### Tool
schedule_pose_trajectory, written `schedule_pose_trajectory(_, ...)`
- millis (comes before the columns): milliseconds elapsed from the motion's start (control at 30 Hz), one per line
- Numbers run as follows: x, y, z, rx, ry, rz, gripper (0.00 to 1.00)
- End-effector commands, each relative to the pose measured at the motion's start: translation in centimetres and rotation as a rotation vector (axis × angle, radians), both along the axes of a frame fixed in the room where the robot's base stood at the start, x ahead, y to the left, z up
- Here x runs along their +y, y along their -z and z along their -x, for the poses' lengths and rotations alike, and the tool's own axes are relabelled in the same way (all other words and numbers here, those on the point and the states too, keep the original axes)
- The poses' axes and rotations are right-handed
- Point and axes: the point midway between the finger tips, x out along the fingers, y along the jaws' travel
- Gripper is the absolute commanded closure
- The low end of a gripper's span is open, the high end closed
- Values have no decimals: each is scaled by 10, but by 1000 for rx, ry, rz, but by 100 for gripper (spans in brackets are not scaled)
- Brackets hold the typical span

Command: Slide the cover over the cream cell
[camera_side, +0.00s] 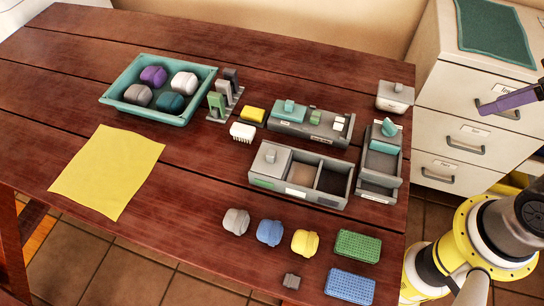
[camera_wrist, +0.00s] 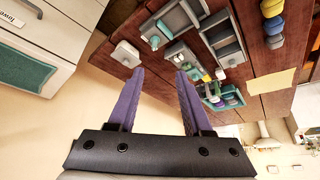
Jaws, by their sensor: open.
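A grey three-cell box (camera_side: 322,203) stands on the wooden table in the side view. Its grey cover (camera_side: 268,163), with a raised knob, lies over the left cell. The middle cell (camera_side: 303,176) is uncovered and has a beige floor, the cream one as far as I can tell. The right cell (camera_side: 333,182) is uncovered and dark. The box also shows in the wrist view (camera_wrist: 222,38). My gripper (camera_wrist: 160,72) is open and empty, with purple fingers. In the side view a purple finger (camera_side: 510,100) shows at the right edge, well away from the box.
A long grey box (camera_side: 290,131) with a teal knob lies behind the three-cell box. A narrow grey box (camera_side: 376,187) stands to its right. A white lidded box (camera_side: 395,97) is near the table edge. Loose blocks lie in front. A teal tray (camera_side: 125,73) and yellow cloth (camera_side: 105,172) are left.

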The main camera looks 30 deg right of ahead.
Motion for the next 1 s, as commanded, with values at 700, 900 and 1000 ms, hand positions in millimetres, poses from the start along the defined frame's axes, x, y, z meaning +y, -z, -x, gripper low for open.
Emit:
schedule_pose_trajectory(700, 0, -17, -6, -22, -23, 12, 43)
schedule_pose_trajectory(900, 10, -58, -51, -13, -99, 28, 43)
schedule_pose_trajectory(1000, 22, -71, -81, 14, -160, 37, 43)
